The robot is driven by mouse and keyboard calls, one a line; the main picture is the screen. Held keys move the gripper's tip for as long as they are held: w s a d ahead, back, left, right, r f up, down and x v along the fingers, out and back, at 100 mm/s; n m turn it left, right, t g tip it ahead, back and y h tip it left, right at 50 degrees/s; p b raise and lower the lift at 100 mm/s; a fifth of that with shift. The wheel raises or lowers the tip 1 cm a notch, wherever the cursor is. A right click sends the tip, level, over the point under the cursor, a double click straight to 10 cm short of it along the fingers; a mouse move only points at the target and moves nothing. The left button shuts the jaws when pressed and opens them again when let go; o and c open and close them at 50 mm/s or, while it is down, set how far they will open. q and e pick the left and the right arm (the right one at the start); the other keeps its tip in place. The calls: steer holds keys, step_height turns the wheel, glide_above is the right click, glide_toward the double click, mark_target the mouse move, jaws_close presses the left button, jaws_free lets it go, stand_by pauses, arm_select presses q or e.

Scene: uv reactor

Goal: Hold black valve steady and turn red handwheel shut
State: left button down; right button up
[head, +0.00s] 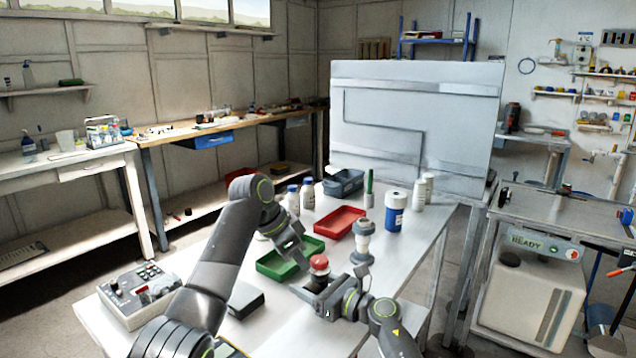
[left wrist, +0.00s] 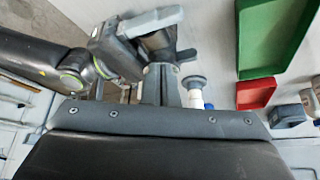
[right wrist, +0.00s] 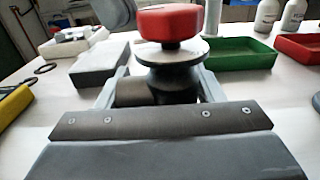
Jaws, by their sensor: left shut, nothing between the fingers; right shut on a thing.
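The red handwheel (head: 319,263) sits on top of the black valve (head: 318,281) near the middle of the table. In the right wrist view the red handwheel (right wrist: 168,20) is in plain sight above a round flange, and the black valve (right wrist: 172,82) stands upright. My right gripper (head: 318,297) is shut on the valve body, a finger on either side, below the handwheel. My left gripper (head: 302,262) is shut and empty, just left of and above the handwheel. In the left wrist view its fingers (left wrist: 160,84) are together, and I cannot make out the handwheel.
Behind the valve are a green tray (head: 275,268), a red tray (head: 338,221), white bottles (head: 292,200) and a blue-labelled jar (head: 395,210). A control box (head: 140,292) and dark block (head: 245,299) lie left.

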arm_select(q)
steer(key=shift+w+d, duration=0.1)
steer(key=shift+d, duration=0.1)
steer(key=shift+w+a, duration=0.1)
steer(key=shift+w, duration=0.3)
arm_select(e)
steer(key=shift+a, duration=0.1)
stand_by(0.6)
arm_select(q)
steer(key=shift+a, duration=0.15)
step_height(320, 180, up, 6)
steer(key=shift+s+a, duration=0.15)
steer(key=shift+a, duration=0.15)
stand_by(0.4)
arm_select(e)
steer(key=o, duration=1.2)
steer(key=shift+o, duration=0.2)
